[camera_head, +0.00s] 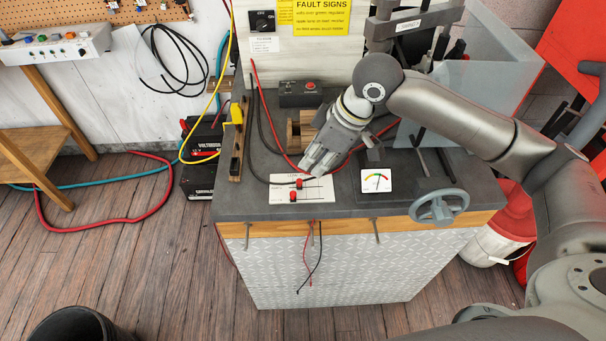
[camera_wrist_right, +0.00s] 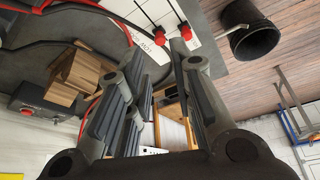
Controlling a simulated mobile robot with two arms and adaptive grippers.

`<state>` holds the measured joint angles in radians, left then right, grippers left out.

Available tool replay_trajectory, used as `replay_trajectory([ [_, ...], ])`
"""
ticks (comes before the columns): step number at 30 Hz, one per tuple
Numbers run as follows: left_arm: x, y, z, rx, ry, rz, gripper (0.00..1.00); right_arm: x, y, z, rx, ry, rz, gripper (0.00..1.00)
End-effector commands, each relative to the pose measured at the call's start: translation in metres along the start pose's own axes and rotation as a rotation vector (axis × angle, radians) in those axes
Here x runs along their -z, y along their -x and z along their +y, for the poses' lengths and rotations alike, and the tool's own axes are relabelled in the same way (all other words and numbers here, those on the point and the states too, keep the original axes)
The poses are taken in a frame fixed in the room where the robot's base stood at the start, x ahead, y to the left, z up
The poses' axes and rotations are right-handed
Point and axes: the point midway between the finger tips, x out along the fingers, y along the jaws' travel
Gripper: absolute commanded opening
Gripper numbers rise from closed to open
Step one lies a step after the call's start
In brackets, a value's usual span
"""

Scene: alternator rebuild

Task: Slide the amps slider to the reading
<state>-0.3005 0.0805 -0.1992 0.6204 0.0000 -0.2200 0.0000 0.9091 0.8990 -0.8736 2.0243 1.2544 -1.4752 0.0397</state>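A white slider panel (camera_head: 322,190) lies on the grey bench top near its front edge. It carries two red slider knobs, an upper one (camera_head: 299,183) and a lower one (camera_head: 293,197), on dark slots. My right gripper (camera_head: 313,168) points down just behind the panel, close to the upper knob. In the right wrist view its two fingers (camera_wrist_right: 158,70) are apart with nothing between them, and a red knob (camera_wrist_right: 187,32) shows just beyond the right fingertip. The dial meter (camera_head: 376,181) with a coloured arc stands right of the panel; its reading is too small to tell. My left gripper is not in view.
A grey handwheel (camera_head: 438,207) stands at the bench's right front. A black box with a red button (camera_head: 308,92) and wooden blocks (camera_wrist_right: 82,78) sit behind the gripper. Red and black cables cross the bench top. A yellow clamp (camera_head: 237,114) is at the left edge.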

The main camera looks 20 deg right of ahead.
Motion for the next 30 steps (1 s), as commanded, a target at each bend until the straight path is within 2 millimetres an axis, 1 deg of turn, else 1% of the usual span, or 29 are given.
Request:
replay_trajectory([
  [1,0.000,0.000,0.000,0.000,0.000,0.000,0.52,0.000,-0.012,-0.001,0.005,-0.002,-0.001,0.23],
  [6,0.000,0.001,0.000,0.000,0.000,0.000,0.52,0.000,-0.044,-0.001,0.004,0.000,-0.001,0.23],
  [9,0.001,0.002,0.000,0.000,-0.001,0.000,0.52,0.000,-0.059,-0.001,0.003,0.000,0.000,0.23],
  [12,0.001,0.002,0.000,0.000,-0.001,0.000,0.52,0.000,-0.070,0.000,0.001,0.000,-0.001,0.23],
  [17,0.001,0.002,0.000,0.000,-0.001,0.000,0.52,0.000,-0.078,-0.001,0.001,0.001,0.001,0.23],
  [24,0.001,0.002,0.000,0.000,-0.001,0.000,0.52,0.000,-0.079,0.000,0.000,0.001,0.001,0.23],
  [25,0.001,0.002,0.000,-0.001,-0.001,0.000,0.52,0.000,-0.079,0.000,0.000,0.001,0.001,0.20],
  [27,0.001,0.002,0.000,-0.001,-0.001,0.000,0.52,0.000,-0.078,0.000,0.000,0.001,0.001,0.11],
  [30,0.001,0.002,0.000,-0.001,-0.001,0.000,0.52,0.000,-0.078,0.000,0.000,0.001,0.001,0.00],
])
